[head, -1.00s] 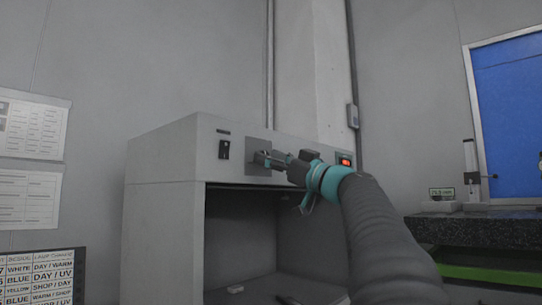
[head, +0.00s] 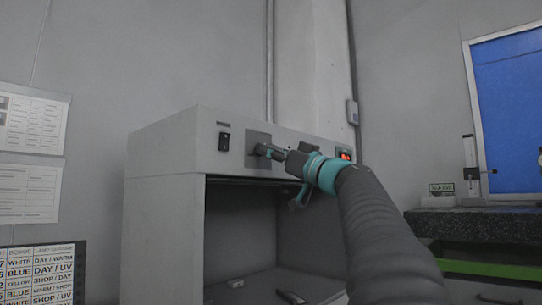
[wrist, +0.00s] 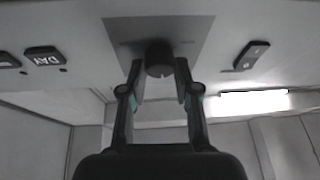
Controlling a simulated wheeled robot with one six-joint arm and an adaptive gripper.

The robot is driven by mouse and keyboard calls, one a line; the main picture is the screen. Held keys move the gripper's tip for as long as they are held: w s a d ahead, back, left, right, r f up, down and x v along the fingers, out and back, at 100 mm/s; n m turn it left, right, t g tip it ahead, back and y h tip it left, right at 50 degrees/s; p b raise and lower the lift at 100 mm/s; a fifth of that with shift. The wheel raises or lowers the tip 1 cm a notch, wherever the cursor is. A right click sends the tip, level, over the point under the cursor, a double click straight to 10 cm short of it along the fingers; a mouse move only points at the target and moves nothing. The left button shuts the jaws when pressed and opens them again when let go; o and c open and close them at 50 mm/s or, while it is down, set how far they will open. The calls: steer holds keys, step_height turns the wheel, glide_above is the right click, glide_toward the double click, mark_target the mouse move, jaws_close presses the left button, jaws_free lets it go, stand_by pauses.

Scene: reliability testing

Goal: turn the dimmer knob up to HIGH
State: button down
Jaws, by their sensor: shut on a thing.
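The dimmer knob (wrist: 159,58) is a dark round knob on a grey square plate (wrist: 190,32) in the wrist view. In the head view the plate (head: 258,138) is on the front panel of a light grey cabinet (head: 160,220). My gripper (wrist: 160,72) has one finger on each side of the knob and is shut on it. In the head view my gripper (head: 269,152) reaches the plate from the right and mostly covers the knob. I cannot read any mark on the knob or a HIGH label.
A black rocker switch (head: 224,141) is left of the plate. A switch (wrist: 252,55) and a button marked DAY (wrist: 44,56) flank the knob in the wrist view. A red-lit switch (head: 346,156) is partly behind my arm. The cabinet is open below the panel.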

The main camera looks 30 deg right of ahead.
steer(key=m+g+h, duration=0.1)
steer(key=m+h, duration=0.2)
steer(key=m, duration=0.7)
steer(key=m+g+h+p, duration=0.1)
steer(key=m+g+h, duration=0.1)
steer(key=m, duration=0.9)
steer(key=r+m+g+h+p, duration=0.1)
steer(key=m+h, duration=0.3)
steer(key=m, duration=0.6)
steer(key=shift+s+a+m+g+h, duration=0.15)
steer(key=shift+a+m+g+h, duration=0.15)
steer(key=shift+a+g, duration=0.1)
steer(key=c, duration=0.8)
jaws_free()
steer(key=shift+c, duration=0.2)
steer(key=v, duration=1.2)
